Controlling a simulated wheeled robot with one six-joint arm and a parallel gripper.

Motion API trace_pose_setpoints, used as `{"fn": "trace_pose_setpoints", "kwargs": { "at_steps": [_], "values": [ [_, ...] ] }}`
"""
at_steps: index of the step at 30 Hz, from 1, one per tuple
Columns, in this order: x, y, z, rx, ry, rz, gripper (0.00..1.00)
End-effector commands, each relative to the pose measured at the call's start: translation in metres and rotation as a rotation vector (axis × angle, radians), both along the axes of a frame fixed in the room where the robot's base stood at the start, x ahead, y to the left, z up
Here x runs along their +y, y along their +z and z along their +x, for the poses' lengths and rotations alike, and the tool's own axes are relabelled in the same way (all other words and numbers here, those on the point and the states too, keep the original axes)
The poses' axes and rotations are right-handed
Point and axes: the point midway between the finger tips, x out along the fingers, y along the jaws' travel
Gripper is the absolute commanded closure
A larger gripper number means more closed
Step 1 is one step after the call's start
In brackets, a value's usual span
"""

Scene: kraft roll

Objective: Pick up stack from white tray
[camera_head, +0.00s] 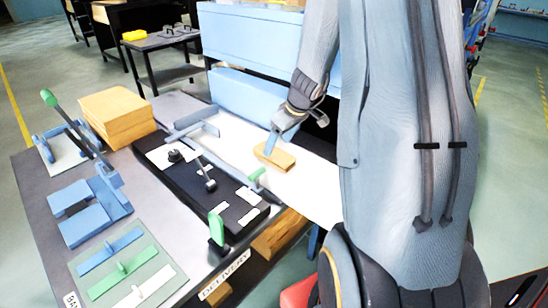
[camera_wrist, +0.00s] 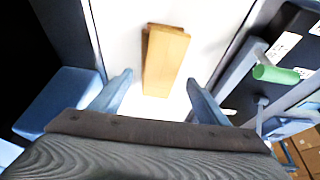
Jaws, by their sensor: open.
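The stack (camera_wrist: 165,62) is a small tan pile of flat, kraft-coloured pieces. It lies on the white tray (camera_wrist: 118,30), and its upper piece looks slightly askew over the one below. In the head view the stack (camera_head: 279,158) lies on the white surface (camera_head: 310,190) beside the black fixture. My gripper (camera_wrist: 160,92) is open in the wrist view, with one blue finger on each side of the stack's near end. I see a gap between each finger and the stack. In the head view my gripper (camera_head: 270,147) is at the stack's left end, and its fingers are partly hidden.
A black fixture (camera_head: 225,205) with green-handled levers stands left of the tray. A large tan stack (camera_head: 117,115), blue blocks (camera_head: 90,208) and a mat with coloured bars (camera_head: 122,272) occupy the grey table. A blue machine body (camera_head: 250,45) rises behind.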

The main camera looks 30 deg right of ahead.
Motion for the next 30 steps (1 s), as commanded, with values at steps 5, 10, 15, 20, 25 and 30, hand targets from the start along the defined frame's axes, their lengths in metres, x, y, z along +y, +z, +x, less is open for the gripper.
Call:
{"fn": "trace_pose_setpoints", "kwargs": {
  "at_steps": [5,10,15,20,25,30],
  "values": [
    [0.002,-0.012,0.005,0.003,0.001,0.002,0.31],
    [0.004,-0.029,0.013,0.004,0.000,0.002,0.31],
    [0.006,-0.046,0.021,0.002,-0.001,0.001,0.31],
    [0.006,-0.051,0.023,0.000,0.000,0.000,0.31],
    [0.006,-0.051,0.023,0.000,0.000,0.000,0.31],
    [0.006,-0.051,0.023,0.000,0.000,0.000,0.58]
  ]
}}
